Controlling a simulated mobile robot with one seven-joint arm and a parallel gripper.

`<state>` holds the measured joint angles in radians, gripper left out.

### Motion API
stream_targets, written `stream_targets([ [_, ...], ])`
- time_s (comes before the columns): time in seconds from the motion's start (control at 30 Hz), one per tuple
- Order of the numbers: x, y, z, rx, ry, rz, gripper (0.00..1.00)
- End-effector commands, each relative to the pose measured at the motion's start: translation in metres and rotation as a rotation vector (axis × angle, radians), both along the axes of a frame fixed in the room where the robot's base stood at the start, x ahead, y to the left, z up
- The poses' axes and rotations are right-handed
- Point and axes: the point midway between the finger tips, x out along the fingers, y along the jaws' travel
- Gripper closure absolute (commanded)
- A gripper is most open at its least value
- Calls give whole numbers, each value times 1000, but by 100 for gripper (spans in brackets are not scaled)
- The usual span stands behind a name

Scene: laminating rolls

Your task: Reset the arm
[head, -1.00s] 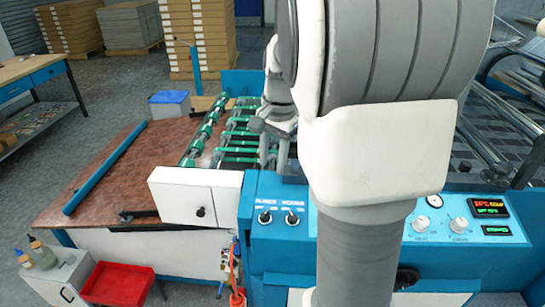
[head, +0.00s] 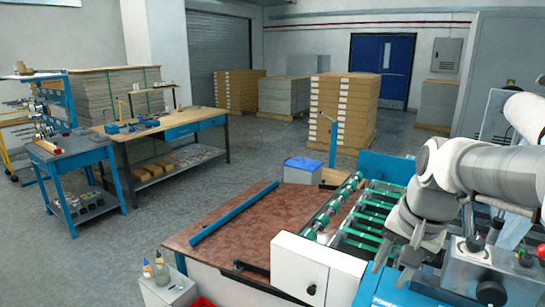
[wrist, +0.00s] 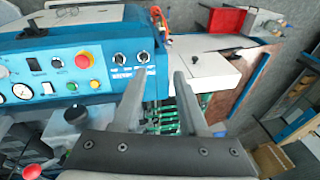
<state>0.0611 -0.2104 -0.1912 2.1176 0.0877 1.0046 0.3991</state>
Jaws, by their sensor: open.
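My gripper (head: 400,250) is at the lower right of the head view, hanging at the end of my folded arm beside the laminating machine. Its two grey fingers point down and stand apart. In the wrist view my gripper (wrist: 162,92) shows two separate fingers with nothing between them. Beyond them are the machine's blue control panel (wrist: 95,45) and the green-banded rollers (wrist: 160,117). The rollers also show in the head view (head: 365,225).
A brown-topped table (head: 235,235) with a blue bar (head: 232,212) adjoins the machine on the left. A white box (head: 310,272) stands at the machine's front. Workbenches (head: 165,135) and stacked pallets (head: 342,110) stand farther back. Open grey floor lies between.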

Motion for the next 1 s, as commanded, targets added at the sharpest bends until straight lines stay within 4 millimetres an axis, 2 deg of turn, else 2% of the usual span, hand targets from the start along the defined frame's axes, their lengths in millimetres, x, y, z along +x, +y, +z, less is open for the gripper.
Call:
stream_targets([
  [0.1, -28, 24, 9, -50, -69, 159, 57],
  [0.23, -57, 44, 12, -122, -137, 326, 57],
  [0.4, -89, 61, 8, -219, -207, 507, 57],
  [0.5, -100, 67, 5, -264, -233, 577, 57],
  [0.67, -108, 70, 1, -300, -251, 630, 57],
  [1.0, -109, 70, 1, -302, -252, 633, 57],
])
